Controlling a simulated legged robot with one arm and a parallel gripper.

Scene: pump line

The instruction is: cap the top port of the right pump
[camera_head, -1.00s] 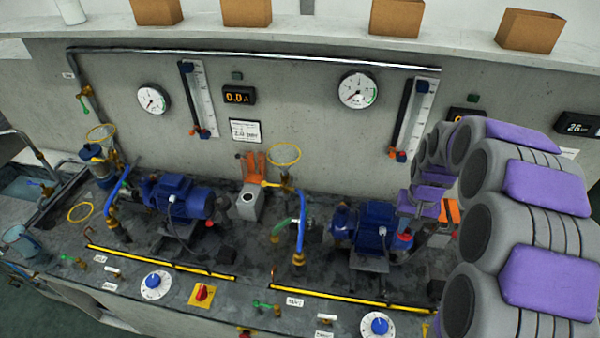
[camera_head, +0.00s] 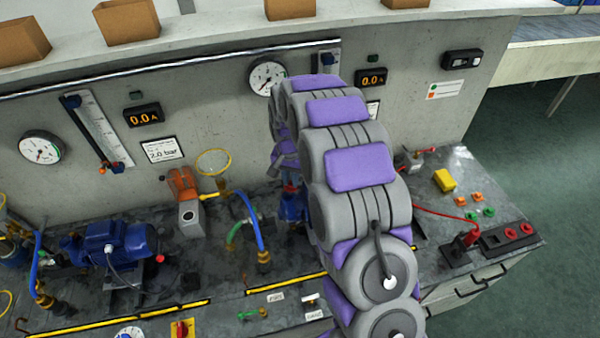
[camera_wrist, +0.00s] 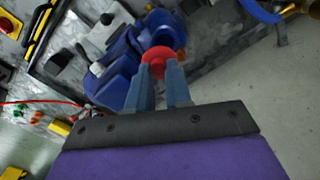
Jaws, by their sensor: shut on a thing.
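The right pump (camera_head: 292,205) is blue and mostly hidden behind my arm in the head view. In the wrist view the blue pump (camera_wrist: 118,62) fills the upper middle, close beyond my fingers. My gripper (camera_wrist: 158,70) points at it, with its two blue-grey fingers shut on a red round cap (camera_wrist: 156,58). The red cap overlaps the pump in this view, and I cannot tell whether it touches the port. The port itself is hidden.
The left pump (camera_head: 115,245) stands at the left. A blue hose (camera_head: 252,222) and a yellow ring handle (camera_head: 213,162) stand left of my arm. A red lead (camera_head: 445,212) and a yellow block (camera_head: 444,181) lie on the bench at the right. The wall rises behind.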

